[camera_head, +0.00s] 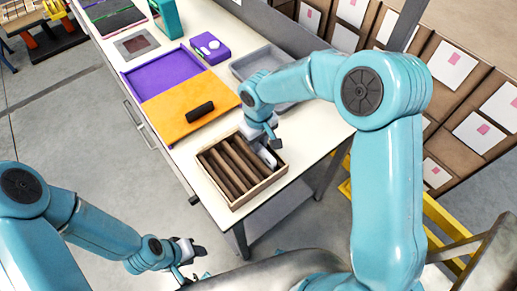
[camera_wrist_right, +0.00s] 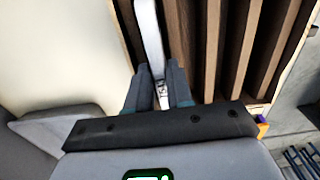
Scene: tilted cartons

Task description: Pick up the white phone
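The white phone (camera_head: 267,156) stands on edge in the right-hand slot of a slatted wooden box (camera_head: 232,205) at the near end of the table. In the right wrist view the phone (camera_wrist_right: 149,38) runs in between the two dark fingertips. My right gripper (camera_head: 272,139) is over the box's back right part, with its fingers (camera_wrist_right: 161,76) on either side of the phone. The gap between them is narrow, and I cannot tell whether they press on it. My left gripper (camera_head: 192,252) hangs low over the floor, away from the table, and seems empty.
An orange panel (camera_head: 180,112) with a black cylinder (camera_head: 200,111) on it and a purple tray (camera_head: 165,76) lie behind the box. A grey bin (camera_head: 258,64) stands under my right arm. Shelves of cartons (camera_head: 462,95) line the right side.

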